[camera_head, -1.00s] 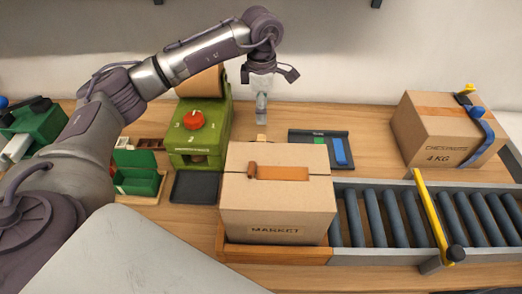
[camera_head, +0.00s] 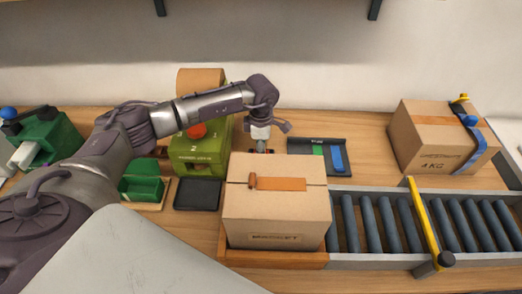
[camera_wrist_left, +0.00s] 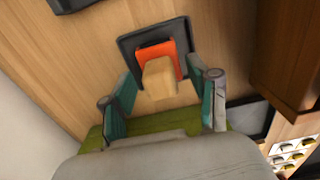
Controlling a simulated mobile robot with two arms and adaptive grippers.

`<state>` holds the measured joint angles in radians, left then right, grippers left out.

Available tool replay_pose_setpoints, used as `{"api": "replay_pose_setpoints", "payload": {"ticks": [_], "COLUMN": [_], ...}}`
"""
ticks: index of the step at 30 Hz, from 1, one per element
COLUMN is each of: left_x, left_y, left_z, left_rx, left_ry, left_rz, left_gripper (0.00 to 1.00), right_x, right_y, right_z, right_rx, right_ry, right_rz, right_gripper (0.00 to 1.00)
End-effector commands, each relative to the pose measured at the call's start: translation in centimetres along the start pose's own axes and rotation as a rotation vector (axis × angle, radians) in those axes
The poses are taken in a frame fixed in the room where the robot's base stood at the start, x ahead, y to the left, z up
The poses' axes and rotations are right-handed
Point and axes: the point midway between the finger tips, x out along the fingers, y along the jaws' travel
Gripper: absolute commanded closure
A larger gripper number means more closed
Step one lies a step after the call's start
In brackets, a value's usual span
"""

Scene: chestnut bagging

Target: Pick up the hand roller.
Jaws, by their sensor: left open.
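What looks like the hand roller shows in the left wrist view as a pale wooden block-like handle (camera_wrist_left: 159,77) with an orange-red part behind it, on a dark square base (camera_wrist_left: 128,45). My left gripper (camera_wrist_left: 164,82) is open, its teal fingers on either side of the handle with gaps showing. In the head view my left gripper (camera_head: 262,146) points down behind the market carton (camera_head: 277,215). My right gripper is in neither view.
The green machine with a red knob (camera_head: 197,158) stands close left of the gripper. A dark tray with green and blue pieces (camera_head: 330,142) lies to its right. A roller conveyor (camera_head: 388,262) runs right of the carton. A second carton (camera_head: 425,140) stands at the right.

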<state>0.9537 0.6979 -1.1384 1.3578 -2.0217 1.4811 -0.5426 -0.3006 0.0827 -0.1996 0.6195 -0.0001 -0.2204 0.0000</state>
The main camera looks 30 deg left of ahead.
Motion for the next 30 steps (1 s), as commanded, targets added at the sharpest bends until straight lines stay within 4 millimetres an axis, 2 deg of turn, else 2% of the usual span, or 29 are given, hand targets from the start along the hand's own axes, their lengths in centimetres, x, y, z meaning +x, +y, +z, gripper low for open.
{"api": "replay_pose_setpoints", "payload": {"ticks": [5,16,26,30], "left_x": [0.04,0.00,-0.17,-0.93], "left_y": [0.00,0.00,0.04,0.08], "left_z": [0.02,0.02,0.03,0.08], "left_rx": [0.001,0.000,0.000,0.001], "left_ry": [0.000,0.000,-0.001,-0.002], "left_rz": [0.000,0.000,0.001,0.003], "left_gripper": [0.40,1.00,1.00,1.00], "right_x": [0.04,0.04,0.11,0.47], "right_y": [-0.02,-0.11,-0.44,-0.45], "right_z": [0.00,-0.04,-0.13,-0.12], "right_rx": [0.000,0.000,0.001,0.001], "right_ry": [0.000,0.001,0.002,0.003], "right_rz": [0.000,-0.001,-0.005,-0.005], "right_gripper": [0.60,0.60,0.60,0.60]}}
